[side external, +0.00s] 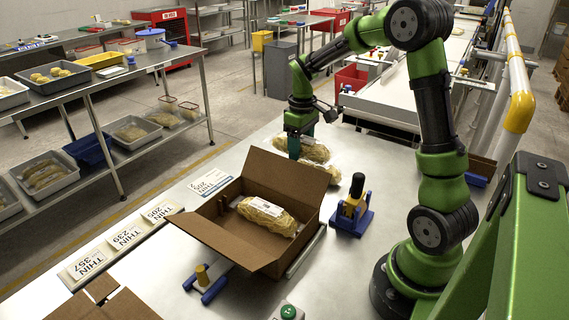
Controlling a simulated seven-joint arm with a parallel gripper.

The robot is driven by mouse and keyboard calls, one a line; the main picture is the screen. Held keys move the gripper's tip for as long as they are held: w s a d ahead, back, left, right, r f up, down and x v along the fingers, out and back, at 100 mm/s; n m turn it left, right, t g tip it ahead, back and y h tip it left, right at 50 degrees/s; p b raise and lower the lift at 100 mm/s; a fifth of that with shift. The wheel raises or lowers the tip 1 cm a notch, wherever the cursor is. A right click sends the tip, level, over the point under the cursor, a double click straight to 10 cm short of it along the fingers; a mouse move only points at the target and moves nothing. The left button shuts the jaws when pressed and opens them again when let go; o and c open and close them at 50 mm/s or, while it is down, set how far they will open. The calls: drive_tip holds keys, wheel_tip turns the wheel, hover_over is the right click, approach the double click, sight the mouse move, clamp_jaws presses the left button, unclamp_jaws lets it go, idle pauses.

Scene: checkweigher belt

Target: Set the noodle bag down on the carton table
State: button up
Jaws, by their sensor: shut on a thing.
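My gripper (294,146) is behind the open carton, its teal fingers pointing down. It is shut on a noodle bag (315,152), a clear bag of pale noodles with a white label, just right of the fingers. A second noodle bag (331,174) shows just below and in front of it; the carton flap hides part of it. I cannot tell whether the two bags touch or how high the held one is. Another noodle bag (268,215) lies in the brown carton (235,236). The carton stands on the grey metal carton table (345,272).
A blue and yellow hand tool (352,212) stands right of the carton, another blue and yellow piece (207,282) in front. Number cards (124,237) line the table's left edge. A flattened carton (105,300) lies front left. The conveyor (390,98) is behind.

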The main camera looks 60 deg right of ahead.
drive_tip(key=shift+f, duration=6)
drive_tip(key=o, duration=1.3)
drive_tip(key=shift+r, duration=4.05)
